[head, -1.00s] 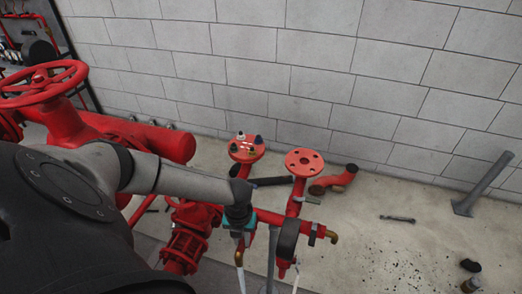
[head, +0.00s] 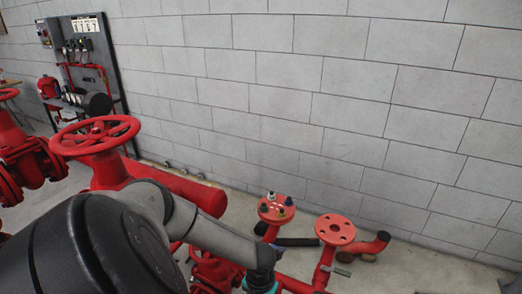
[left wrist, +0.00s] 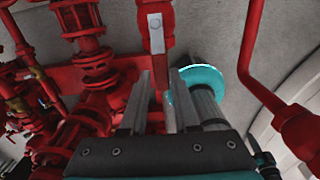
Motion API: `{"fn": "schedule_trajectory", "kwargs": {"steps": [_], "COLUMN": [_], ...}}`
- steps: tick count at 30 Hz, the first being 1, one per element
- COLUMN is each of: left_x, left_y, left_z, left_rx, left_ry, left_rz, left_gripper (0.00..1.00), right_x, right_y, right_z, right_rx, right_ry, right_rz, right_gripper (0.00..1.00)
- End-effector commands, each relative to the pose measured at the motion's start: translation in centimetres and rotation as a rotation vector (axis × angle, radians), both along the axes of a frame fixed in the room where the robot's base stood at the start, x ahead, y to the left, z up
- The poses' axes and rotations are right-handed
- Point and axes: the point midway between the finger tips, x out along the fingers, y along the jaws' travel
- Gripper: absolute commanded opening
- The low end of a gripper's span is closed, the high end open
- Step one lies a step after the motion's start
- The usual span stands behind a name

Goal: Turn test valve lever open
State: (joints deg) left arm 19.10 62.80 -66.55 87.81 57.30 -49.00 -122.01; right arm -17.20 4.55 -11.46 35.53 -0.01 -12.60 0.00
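In the left wrist view, a flat strip with a pale metal face and red sides (left wrist: 156,32), which may be the test valve lever, hangs down at the top centre. My left gripper (left wrist: 160,74) is open, its two fingers apart below the strip's pale end. A red surface shows between the fingers; I cannot tell whether they touch anything. In the head view, my left arm reaches in from the lower left to the red pipework, and its teal wrist part is cut off by the bottom edge. The lever cannot be made out there. My right gripper is not in view.
Two red flanges (head: 336,229) stand on the pipework by the block wall (head: 300,90). A large red handwheel (head: 95,135) and a thick red pipe (head: 185,188) are at the left. A red pipe (left wrist: 250,60) runs down the right of the wrist view.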

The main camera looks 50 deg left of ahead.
Motion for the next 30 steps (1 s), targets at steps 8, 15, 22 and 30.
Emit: {"fn": "schedule_trajectory", "kwargs": {"steps": [8,15,22,30], "left_x": [0.0,0.0,0.1,0.1], "left_y": [0.0,0.0,0.1,0.1], "left_z": [0.0,0.3,3.1,9.0], "left_rx": [0.0,0.0,0.0,0.002], "left_ry": [0.0,-0.001,-0.003,-0.004], "left_rz": [0.003,0.003,0.002,0.002], "left_gripper": [0.54,0.54,0.54,0.54], "right_x": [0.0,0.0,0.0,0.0], "right_y": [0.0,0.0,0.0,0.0], "right_z": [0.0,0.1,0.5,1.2], "right_rx": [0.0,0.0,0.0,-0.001], "right_ry": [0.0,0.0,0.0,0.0], "right_rz": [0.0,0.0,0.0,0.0], "right_gripper": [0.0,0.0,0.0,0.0]}}
